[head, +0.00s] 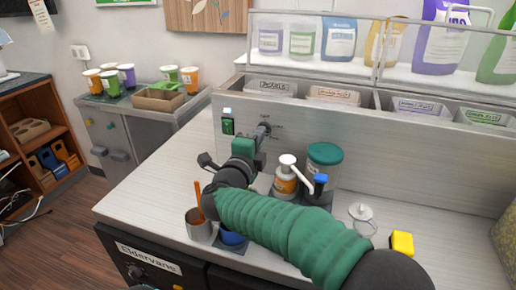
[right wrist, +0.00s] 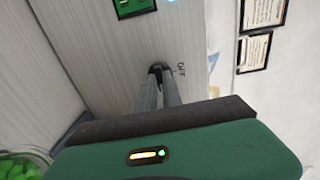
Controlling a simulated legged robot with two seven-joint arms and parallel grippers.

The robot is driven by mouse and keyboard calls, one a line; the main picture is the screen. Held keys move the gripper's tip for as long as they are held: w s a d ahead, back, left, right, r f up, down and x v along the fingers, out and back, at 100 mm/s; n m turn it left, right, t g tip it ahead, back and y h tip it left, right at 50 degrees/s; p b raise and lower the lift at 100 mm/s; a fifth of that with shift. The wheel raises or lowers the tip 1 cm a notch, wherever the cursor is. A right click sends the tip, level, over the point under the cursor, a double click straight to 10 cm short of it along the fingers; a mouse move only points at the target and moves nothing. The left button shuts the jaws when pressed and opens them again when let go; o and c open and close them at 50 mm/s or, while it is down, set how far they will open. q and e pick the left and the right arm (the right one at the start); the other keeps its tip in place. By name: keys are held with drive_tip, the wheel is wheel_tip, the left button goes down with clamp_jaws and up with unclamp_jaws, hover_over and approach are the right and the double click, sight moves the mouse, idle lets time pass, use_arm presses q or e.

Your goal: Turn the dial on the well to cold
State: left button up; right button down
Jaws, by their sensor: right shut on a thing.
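The well (head: 330,125) is a pale metal box at the back of the counter, with labelled compartments along its top. Its dial (right wrist: 156,68) is small and dark on the front panel, with the word OFF beside it in the right wrist view. My right gripper (head: 264,129) reaches up to the panel. In the right wrist view its two grey fingers (right wrist: 158,80) are closed around the dial. The fingers hide most of the dial, so its pointer setting cannot be read. My left gripper is not in view.
A green switch (head: 228,126) sits left of the dial. A yellow sponge (head: 402,243) lies to the right. The counter's left part is clear.

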drive_tip(key=m+b, duration=0.6)
drive_tip(key=f+m+b, duration=0.1)
drive_tip(key=m+b, duration=0.3)
idle(0.7)
drive_tip(key=c, duration=1.5)
unclamp_jaws()
drive_tip(key=shift+r, duration=0.2)
